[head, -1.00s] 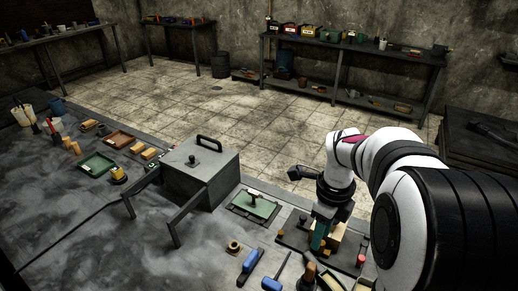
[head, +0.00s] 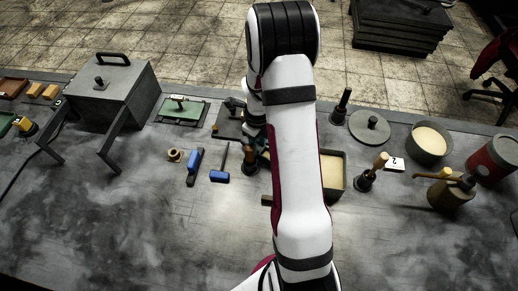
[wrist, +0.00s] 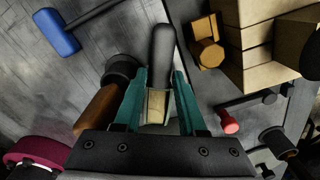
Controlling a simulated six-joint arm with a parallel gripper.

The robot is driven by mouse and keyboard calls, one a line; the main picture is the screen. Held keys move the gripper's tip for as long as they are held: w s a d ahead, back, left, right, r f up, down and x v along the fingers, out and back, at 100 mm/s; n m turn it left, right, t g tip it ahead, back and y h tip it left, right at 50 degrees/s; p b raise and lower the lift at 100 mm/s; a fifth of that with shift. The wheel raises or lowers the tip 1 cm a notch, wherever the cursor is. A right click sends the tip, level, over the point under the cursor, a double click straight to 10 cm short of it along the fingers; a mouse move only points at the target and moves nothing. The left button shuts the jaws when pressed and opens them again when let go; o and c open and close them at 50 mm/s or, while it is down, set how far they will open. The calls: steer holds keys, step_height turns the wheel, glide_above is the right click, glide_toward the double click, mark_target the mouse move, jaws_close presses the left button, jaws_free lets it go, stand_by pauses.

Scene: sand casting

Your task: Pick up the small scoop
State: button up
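The small scoop (wrist: 163,50) shows in the wrist view with a rounded black handle pointing up the picture and a brass-cream body below it. My gripper (wrist: 161,71) has two teal fingers, one on each side of the scoop. A small gap seems to show at the right finger, so the fingers look apart around it; firm contact cannot be made out. In the head view my white arm hides the gripper and the scoop.
Stacked wooden blocks (wrist: 255,40) and a red-ended tool (wrist: 228,122) are to the right. A blue mallet (wrist: 57,33) lies at upper left. A sand-filled box (head: 335,172) stands beside my arm.

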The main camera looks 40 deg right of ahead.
steer(key=shift+c, duration=0.3)
jaws_close()
steer(key=shift+r, duration=0.15)
